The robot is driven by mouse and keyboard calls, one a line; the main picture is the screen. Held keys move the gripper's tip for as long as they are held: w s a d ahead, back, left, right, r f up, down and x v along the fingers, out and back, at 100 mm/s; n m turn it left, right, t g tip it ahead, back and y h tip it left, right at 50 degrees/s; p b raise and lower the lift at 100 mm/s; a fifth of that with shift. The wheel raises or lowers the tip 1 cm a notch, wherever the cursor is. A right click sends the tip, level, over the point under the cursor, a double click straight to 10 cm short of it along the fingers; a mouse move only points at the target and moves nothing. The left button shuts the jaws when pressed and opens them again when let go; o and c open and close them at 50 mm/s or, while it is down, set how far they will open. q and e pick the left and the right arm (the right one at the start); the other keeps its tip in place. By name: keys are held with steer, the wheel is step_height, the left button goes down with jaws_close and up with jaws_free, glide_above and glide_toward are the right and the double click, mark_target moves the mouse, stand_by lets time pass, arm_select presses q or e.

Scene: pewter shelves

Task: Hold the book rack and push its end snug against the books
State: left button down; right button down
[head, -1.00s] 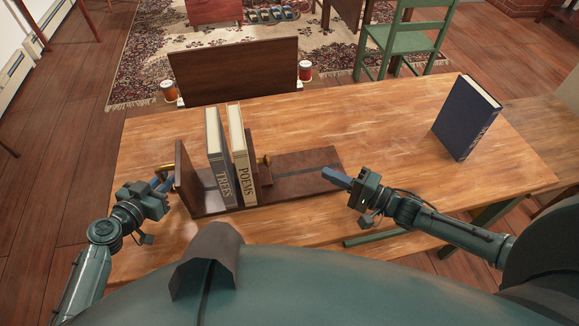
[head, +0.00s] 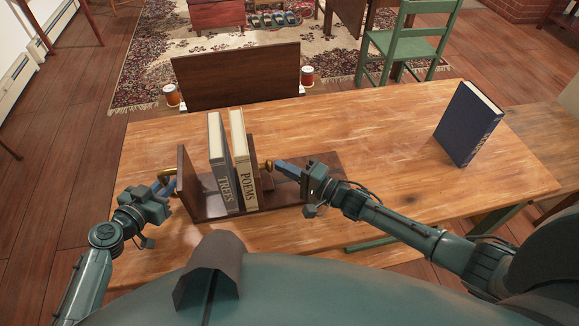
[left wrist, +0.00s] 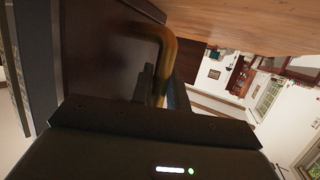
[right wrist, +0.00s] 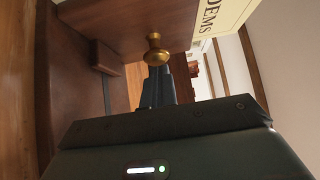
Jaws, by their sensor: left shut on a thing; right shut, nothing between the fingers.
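The dark wooden book rack (head: 292,192) lies on the table. Its left end panel (head: 185,182) carries a brass handle (head: 167,173), also in the left wrist view (left wrist: 167,60). My left gripper (head: 168,187) is shut on that handle. The books TREES (head: 222,170) and POEMS (head: 241,160) stand side by side in the rack. The right end (head: 255,155) is beside POEMS, partly hidden by it; I cannot tell if they touch. It bears a brass knob (right wrist: 155,48). My right gripper (head: 278,166) is shut and empty, its fingertips at the knob.
A dark blue book (head: 467,125) stands at the table's right, apart from the rack. The wooden table top (head: 385,145) between them is clear. A dark chair back (head: 236,75) and a green chair (head: 410,45) stand beyond the far edge.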

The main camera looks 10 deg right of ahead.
mark_target(272, 170)
arm_select(q)
steer(key=shift+d, duration=0.1)
arm_select(e)
steer(key=a, duration=0.5)
steer(key=shift+d, duration=0.25)
steer(key=d, duration=0.4)
steer(key=v, duration=1)
steer(key=x, duration=1)
steer(key=shift+a, duration=2)
